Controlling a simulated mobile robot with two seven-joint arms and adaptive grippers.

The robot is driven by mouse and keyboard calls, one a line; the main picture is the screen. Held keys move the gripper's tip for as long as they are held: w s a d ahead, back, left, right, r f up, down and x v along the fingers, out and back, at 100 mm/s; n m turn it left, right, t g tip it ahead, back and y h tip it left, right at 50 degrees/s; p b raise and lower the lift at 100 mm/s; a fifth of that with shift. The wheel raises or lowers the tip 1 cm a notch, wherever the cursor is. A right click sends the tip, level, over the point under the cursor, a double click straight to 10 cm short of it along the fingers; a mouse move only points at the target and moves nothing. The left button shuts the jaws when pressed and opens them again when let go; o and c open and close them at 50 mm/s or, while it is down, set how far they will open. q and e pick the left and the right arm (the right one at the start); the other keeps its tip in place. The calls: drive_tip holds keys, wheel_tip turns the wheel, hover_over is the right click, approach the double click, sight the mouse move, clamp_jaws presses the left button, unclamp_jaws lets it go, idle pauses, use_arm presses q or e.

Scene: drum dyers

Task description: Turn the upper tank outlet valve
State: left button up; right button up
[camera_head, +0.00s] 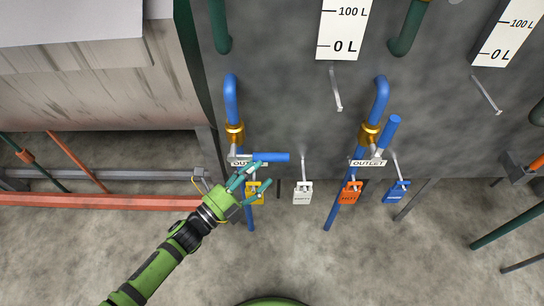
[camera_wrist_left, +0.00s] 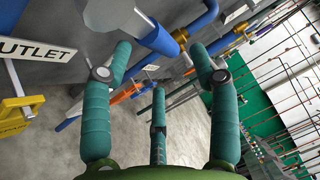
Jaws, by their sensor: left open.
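Two outlet valves show in the head view, each a brass body on a blue pipe with a blue-gripped lever and an OUTLET label. The left lever (camera_head: 271,157) lies level, pointing right. The right lever (camera_head: 388,132) tilts up to the right. Which one the task names, I cannot tell. My left gripper (camera_head: 262,180) is open, with its teal fingers just below and beside the left lever. In the left wrist view, a blue lever grip (camera_wrist_left: 155,36) lies beyond the open fingers (camera_wrist_left: 160,70); contact is unclear. My right gripper is not in view.
Yellow (camera_head: 257,194), white (camera_head: 302,192), orange (camera_head: 349,193) and blue (camera_head: 396,193) padlocks hang along the tank's lower edge. Level scales (camera_head: 343,30) are on the grey tank wall. A red beam (camera_head: 95,202) runs at left. The floor in front is clear.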

sight(271, 159)
use_arm(q)
drive_tip(key=x, duration=0.5)
drive_tip(key=shift+w, duration=0.1)
drive_tip(key=shift+w+d, duration=0.3)
drive_tip(key=shift+c, duration=0.8)
clamp_jaws()
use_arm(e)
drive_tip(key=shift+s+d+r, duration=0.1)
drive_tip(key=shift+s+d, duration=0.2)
